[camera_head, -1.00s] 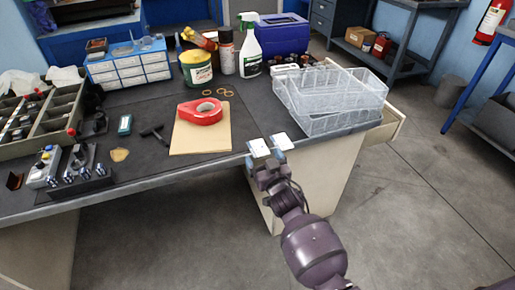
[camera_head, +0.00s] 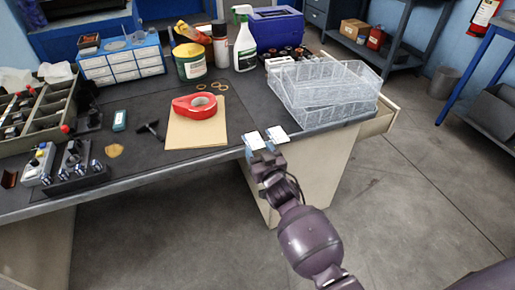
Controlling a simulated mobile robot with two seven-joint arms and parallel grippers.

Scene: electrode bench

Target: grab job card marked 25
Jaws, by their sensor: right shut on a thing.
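My right gripper (camera_head: 266,150) is at the front edge of the bench, left of the clear trays. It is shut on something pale. Two small white card-like pieces, a left one (camera_head: 253,140) and a right one (camera_head: 277,134), show at its fingertips. I cannot tell whether they are one card or two, and no number is readable, so I cannot confirm the mark 25. My left gripper is not in view.
Stacked clear trays (camera_head: 325,112) stand at the bench's right end. Bottles, a green-and-yellow tub (camera_head: 190,64) and blue drawers (camera_head: 122,62) stand behind. An organiser (camera_head: 50,115) fills the left.

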